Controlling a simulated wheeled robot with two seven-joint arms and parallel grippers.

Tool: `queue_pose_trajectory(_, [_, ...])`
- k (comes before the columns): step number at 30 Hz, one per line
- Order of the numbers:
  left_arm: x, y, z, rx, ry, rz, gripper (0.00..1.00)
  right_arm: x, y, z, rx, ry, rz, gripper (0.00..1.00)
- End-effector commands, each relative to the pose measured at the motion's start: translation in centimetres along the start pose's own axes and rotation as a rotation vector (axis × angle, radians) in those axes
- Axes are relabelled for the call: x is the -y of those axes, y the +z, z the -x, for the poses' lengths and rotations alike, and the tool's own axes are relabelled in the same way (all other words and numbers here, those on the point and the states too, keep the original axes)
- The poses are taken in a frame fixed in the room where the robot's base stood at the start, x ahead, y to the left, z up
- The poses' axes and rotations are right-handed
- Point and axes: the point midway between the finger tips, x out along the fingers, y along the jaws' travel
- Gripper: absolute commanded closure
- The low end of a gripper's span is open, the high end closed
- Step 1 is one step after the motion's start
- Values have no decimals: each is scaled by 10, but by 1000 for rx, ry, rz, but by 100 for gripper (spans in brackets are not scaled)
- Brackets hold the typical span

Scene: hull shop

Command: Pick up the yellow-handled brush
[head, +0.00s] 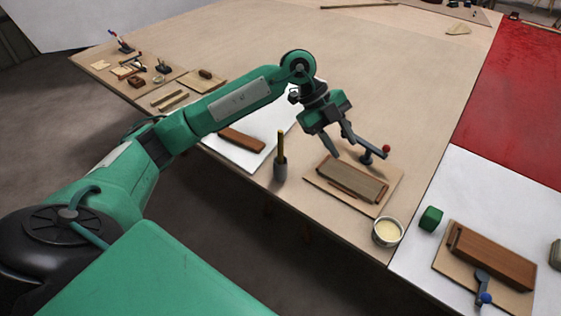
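The yellow-handled brush (281,142) stands upright, handle up, in a small dark grey cup (280,170) near the table's front edge. Its lower end is hidden in the cup. My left gripper (352,149) is open with nothing between its fingers. It hangs to the right of the brush, apart from it, above a board with a brown ribbed block. My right gripper does not show.
The block (352,180) lies on a board beside a red-knobbed lever (386,149). A round tin (387,231) stands at the front edge. A green cube (431,218) and another brown block (495,255) are at the right. The table's middle is clear.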

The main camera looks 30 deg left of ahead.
Motion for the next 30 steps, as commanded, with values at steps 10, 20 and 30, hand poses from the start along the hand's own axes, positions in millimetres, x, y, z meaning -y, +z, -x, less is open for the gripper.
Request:
queue_pose_trajectory(10, [-37,85,127,574,212,383,64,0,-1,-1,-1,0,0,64])
queue_pose_trajectory(20, [-56,108,120,641,234,445,64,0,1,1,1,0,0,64])
queue_pose_trajectory(30, [-72,135,79,639,229,441,64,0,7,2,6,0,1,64])
